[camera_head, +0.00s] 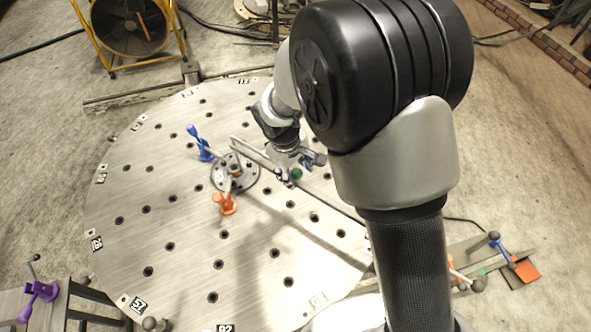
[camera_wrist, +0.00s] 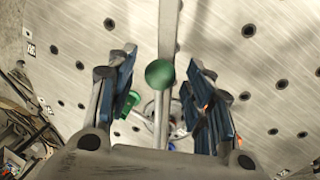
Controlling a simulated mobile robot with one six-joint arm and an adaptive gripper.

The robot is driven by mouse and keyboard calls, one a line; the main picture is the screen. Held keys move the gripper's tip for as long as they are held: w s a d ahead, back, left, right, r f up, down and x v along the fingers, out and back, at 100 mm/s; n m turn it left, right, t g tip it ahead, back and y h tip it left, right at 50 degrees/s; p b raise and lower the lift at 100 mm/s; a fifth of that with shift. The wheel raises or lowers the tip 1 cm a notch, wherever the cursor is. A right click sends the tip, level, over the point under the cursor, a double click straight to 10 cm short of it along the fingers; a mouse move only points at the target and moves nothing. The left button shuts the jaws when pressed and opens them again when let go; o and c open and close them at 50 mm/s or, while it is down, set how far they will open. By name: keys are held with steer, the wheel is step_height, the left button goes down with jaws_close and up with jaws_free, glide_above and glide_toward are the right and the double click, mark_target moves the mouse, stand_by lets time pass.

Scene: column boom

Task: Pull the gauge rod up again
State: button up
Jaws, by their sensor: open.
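A green ball knob (camera_wrist: 160,73), which looks like the top of the gauge rod, shows between my fingers in the wrist view. It also shows small beside my gripper (camera_head: 302,168) in the head view. The rod below the knob is mostly hidden. My gripper (camera_wrist: 161,80) is open, with one blue-padded finger on each side of the knob and a gap to both. A long grey bar (camera_head: 330,205) runs over the round table past my gripper; in the wrist view it passes behind the knob.
The round metal table (camera_head: 180,255) has several holes. A central flange (camera_head: 250,181) sits on it, with a blue clamp (camera_head: 201,146) and an orange clamp (camera_head: 225,203) close by. A purple clamp (camera_head: 41,291) stands at lower left. The table's front left is clear.

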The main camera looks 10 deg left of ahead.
jaws_close()
stand_by(0.5)
